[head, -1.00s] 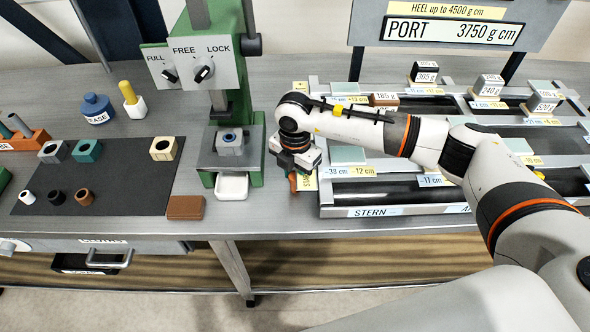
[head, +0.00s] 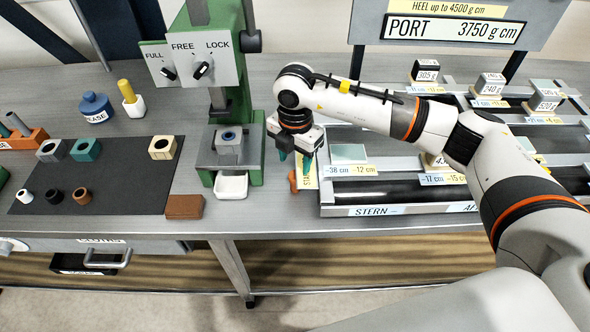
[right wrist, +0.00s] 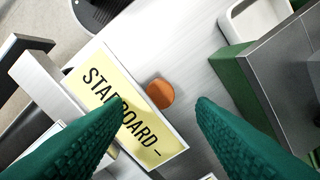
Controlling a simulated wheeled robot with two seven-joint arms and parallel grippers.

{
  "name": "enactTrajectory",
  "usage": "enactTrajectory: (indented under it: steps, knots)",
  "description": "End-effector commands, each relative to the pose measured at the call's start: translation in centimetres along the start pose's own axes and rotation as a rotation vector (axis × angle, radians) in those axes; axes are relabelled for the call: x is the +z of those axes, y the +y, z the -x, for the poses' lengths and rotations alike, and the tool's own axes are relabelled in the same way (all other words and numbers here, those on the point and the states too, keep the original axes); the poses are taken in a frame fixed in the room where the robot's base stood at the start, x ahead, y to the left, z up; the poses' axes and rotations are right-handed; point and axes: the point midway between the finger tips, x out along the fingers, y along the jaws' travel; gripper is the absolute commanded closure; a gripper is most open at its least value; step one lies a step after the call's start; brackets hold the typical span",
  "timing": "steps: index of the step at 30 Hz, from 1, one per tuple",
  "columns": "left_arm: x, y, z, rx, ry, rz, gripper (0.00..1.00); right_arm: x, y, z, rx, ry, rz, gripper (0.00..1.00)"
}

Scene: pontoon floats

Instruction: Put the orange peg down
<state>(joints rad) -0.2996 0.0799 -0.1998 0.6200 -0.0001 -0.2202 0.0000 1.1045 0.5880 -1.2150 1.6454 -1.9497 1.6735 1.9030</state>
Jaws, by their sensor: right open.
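The orange peg (head: 293,181) stands on the bench beside the yellow STARBOARD label (head: 309,172), just left of the pontoon rig. In the right wrist view its round orange top (right wrist: 160,94) shows at the label's edge, between and beyond the two fingertips. My right gripper (head: 294,165) is above the peg with its green fingers spread. In the right wrist view the open gripper (right wrist: 159,103) has nothing between its fingers, and the peg is clear of them. My left gripper is not in view.
A green press (head: 229,110) with a white tray (head: 231,187) stands left of the peg. A brown block (head: 184,207) lies near the front edge. A dark mat (head: 105,185) holds several small parts. The pontoon rig (head: 350,211) is to the right.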

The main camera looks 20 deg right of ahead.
Motion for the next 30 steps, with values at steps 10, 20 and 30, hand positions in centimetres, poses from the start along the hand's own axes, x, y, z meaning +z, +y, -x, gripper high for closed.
enactTrajectory:
  steps: [10, 20, 30]
  knots:
    - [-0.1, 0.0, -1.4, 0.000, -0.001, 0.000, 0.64, 0.0, 0.0, 6.1, -0.001, 0.002, 0.001, 0.49]
    - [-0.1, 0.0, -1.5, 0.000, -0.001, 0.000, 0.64, 0.0, 0.1, 7.1, 0.001, 0.000, 0.000, 0.49]
    - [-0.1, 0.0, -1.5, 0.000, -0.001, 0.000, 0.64, 0.0, 0.1, 7.1, 0.001, 0.000, 0.000, 0.49]
